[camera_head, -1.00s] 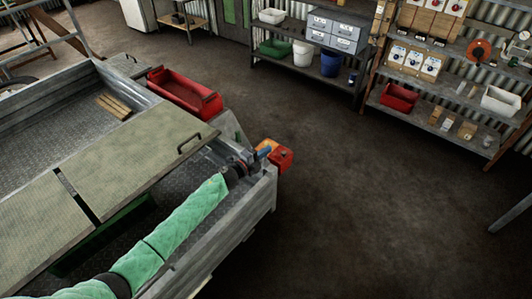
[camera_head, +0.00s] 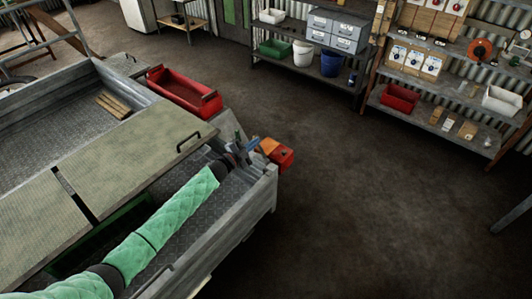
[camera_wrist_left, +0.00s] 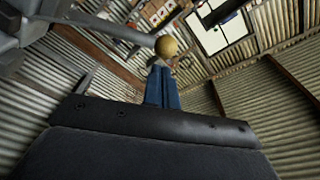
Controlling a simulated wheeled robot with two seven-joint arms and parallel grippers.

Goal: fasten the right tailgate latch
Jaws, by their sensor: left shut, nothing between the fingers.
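My left arm, in a green sleeve, reaches across the grey trailer bed (camera_head: 215,195) in the head view. My left gripper (camera_head: 248,149) is at the far end of the tailgate (camera_head: 230,227), near the corner with the red and orange lamp (camera_head: 281,155). Its blue fingers also show in the left wrist view (camera_wrist_left: 163,85), shut and empty. A round yellowish knob (camera_wrist_left: 166,46) shows just beyond the fingertips there; I cannot tell whether they touch it. The latch itself is too small or hidden to make out in the head view. My right gripper is not in view.
A red tray (camera_head: 184,97) sits at the trailer's far side. A lid with a black handle (camera_head: 188,143) lies across the bed left of my arm. Loaded shelves (camera_head: 310,62) stand along the back wall. The floor (camera_head: 360,200) right of the trailer is clear.

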